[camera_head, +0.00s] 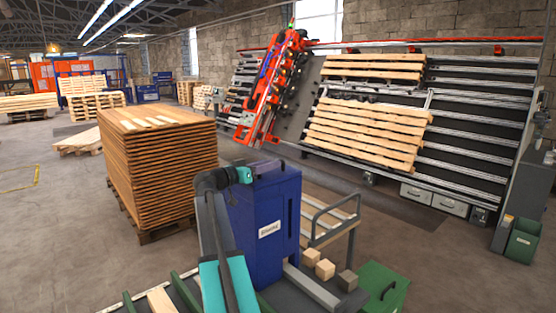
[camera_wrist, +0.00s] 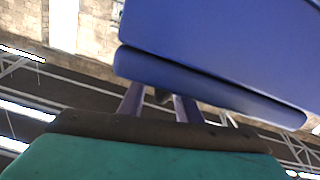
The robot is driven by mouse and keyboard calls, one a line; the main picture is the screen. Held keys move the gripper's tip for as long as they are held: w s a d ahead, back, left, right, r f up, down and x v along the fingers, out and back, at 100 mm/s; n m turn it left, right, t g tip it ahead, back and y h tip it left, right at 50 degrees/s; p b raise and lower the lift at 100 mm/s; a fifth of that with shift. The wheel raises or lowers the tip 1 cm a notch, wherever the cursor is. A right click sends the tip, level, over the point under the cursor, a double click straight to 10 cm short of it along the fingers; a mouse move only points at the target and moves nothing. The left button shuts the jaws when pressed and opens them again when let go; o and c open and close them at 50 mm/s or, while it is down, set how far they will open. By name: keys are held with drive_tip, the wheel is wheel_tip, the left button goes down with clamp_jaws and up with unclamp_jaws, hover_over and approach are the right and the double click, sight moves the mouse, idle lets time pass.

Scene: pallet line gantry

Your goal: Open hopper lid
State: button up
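The blue hopper (camera_head: 265,215) is an upright box with a white label, standing just right of my arm in the head view. Its blue lid (camera_head: 276,168) looks shut on top. My gripper (camera_head: 245,175), teal and dark, is at the upper left edge of the hopper, close to the lid. In the wrist view a large blue panel with a rounded lip (camera_wrist: 210,88) fills the top right. My two gripper fingers (camera_wrist: 157,105) show apart, reaching toward that lip, with something dark between them. Their tips are hidden, so I cannot tell whether they touch or grip anything.
A tall stack of boards (camera_head: 160,165) stands to the left. A metal-railed cart (camera_head: 330,225) is right of the hopper, with small wooden blocks (camera_head: 325,269) in front. A green box with a handle (camera_head: 385,290) sits at the lower right. Open floor lies at the left.

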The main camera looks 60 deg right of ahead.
drive_tip(key=shift+p+x, duration=0.6)
drive_tip(key=shift+x, duration=1.45)
clamp_jaws()
drive_tip(key=shift+d, duration=0.3)
drive_tip(key=shift+a, duration=0.3)
drive_tip(key=shift+d, duration=0.1)
